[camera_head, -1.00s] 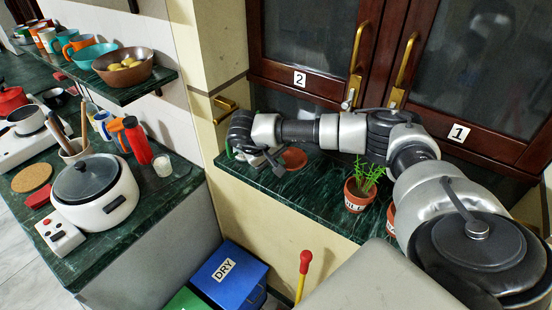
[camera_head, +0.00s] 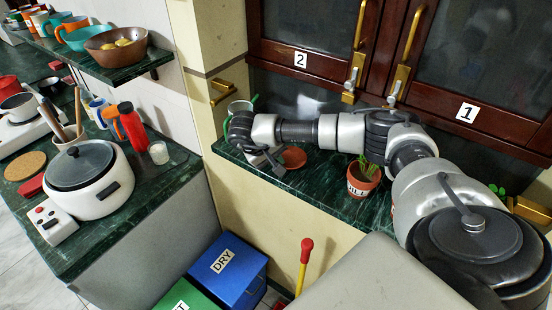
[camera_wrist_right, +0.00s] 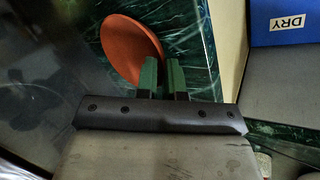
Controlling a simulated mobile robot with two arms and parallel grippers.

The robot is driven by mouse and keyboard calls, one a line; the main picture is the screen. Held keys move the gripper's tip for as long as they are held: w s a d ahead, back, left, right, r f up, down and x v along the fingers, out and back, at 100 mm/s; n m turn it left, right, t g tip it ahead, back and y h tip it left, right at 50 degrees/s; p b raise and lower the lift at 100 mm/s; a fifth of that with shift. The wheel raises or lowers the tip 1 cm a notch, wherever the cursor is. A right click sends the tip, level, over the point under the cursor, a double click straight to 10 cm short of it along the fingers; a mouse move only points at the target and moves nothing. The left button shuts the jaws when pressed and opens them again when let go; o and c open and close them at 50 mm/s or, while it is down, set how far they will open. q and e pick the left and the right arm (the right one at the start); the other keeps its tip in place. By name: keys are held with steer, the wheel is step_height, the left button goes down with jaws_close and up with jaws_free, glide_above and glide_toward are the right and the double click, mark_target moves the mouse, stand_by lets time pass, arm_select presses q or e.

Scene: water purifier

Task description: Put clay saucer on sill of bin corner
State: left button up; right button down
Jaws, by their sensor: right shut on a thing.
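The round terracotta clay saucer (camera_head: 293,158) is at the dark green marble sill (camera_head: 330,205), under cabinet door 2. In the right wrist view the saucer (camera_wrist_right: 130,45) shows its broad face, with its edge between the green fingertips. My right gripper (camera_head: 275,162) is shut on the saucer's rim. Its fingers (camera_wrist_right: 164,75) show clearly in the wrist view. I cannot tell whether the saucer touches the sill. The sill's left end lies above the bins. My left gripper is not in view.
A potted plant (camera_head: 362,180) stands on the sill to the right. The blue DRY bin (camera_head: 228,272) and a green bin (camera_head: 188,298) are below. My right arm spans the sill.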

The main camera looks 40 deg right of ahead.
steer(key=shift+f+b, duration=0.3)
steer(key=shift+f, duration=0.2)
steer(key=c, duration=1.2)
jaws_free()
steer(key=shift+s, duration=0.1)
steer(key=shift+o, duration=0.2)
steer(key=shift+a+f, duration=0.15)
steer(key=b+v, duration=0.2)
steer(key=v, duration=0.9)
steer(key=shift+d+r, duration=0.25)
steer(key=shift+d, duration=0.1)
